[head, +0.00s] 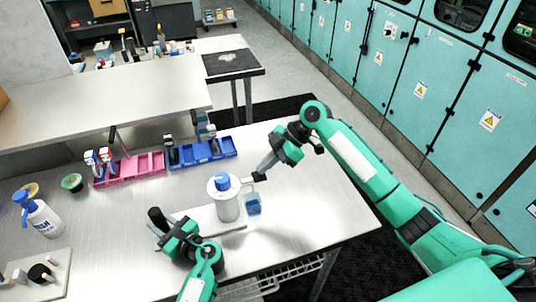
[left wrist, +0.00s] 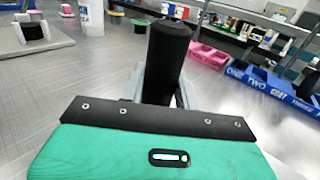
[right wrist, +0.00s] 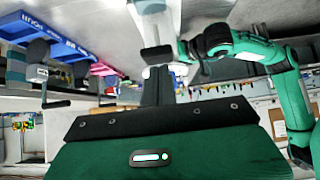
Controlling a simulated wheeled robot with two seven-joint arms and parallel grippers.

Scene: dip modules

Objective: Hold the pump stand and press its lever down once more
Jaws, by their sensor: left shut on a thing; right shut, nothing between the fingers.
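The pump stand (head: 227,207) has a white cylinder with a blue cap on a flat white base plate (head: 232,228). Its lever (head: 246,181) sticks out to the right of the cap and looks roughly level. A small blue container (head: 253,204) stands beside the cylinder. My left gripper (head: 160,226) is shut on the black upright handle (left wrist: 168,55) at the left end of the stand. My right gripper (head: 264,170) is shut and empty, with its tips by the lever's outer end; I cannot tell whether they touch. Its fingers also show in the right wrist view (right wrist: 157,82).
A pink tray (head: 130,168) and a blue tray (head: 203,153) holding dip modules lie behind the stand. A blue-and-white bottle (head: 40,217), a green bowl (head: 72,182) and a fixture plate (head: 40,275) are at the left. The tabletop right of the stand is clear.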

